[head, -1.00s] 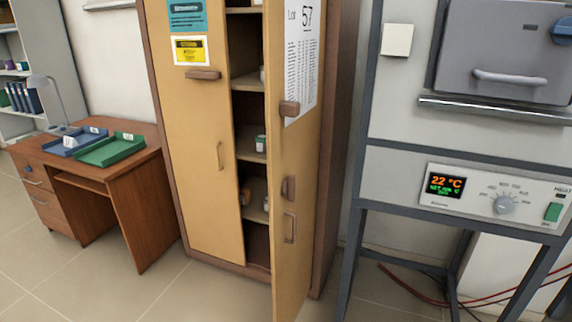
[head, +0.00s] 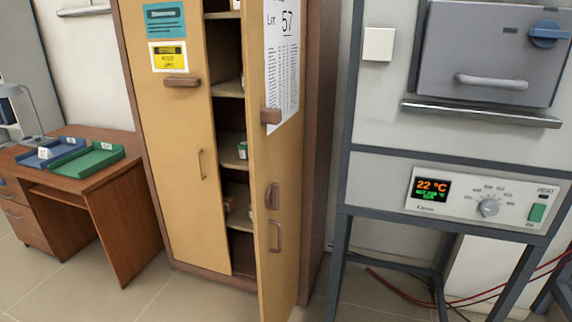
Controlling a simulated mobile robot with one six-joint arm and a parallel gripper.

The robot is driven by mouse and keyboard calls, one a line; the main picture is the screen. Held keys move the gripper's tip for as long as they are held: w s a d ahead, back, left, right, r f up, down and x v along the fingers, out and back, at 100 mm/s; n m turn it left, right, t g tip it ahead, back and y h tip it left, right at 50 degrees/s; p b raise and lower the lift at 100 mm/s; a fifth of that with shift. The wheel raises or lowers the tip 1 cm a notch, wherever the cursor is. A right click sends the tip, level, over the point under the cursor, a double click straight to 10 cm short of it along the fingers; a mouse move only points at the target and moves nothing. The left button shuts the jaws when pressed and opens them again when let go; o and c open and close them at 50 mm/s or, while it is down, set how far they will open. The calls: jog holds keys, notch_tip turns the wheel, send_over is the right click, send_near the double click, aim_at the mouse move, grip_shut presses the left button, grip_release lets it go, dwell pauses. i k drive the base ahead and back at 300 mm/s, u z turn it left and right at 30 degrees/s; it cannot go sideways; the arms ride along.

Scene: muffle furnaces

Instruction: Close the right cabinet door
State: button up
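The tall tan cabinet stands at the centre of the head view. Its right cabinet door (head: 268,185) is swung open toward me, and a white paper list marked 57 hangs on its upper part. The door carries several brown handles, including a lower handle (head: 275,236). The left cabinet door (head: 180,150) looks shut, with a teal and a yellow sign on it. Shelves (head: 232,136) with small jars show in the gap between the doors. My gripper is not in view.
A muffle furnace (head: 492,50) on a grey metal frame stands to the right, its control panel (head: 478,202) reading 22 °C. Red cables (head: 400,290) lie on the floor beneath. A wooden desk (head: 130,215) with blue and green trays stands at left. The floor before the left door is clear.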

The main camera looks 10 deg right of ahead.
aim_at(273, 37)
jog(key=i, duration=0.85)
jog(key=u, duration=0.05)
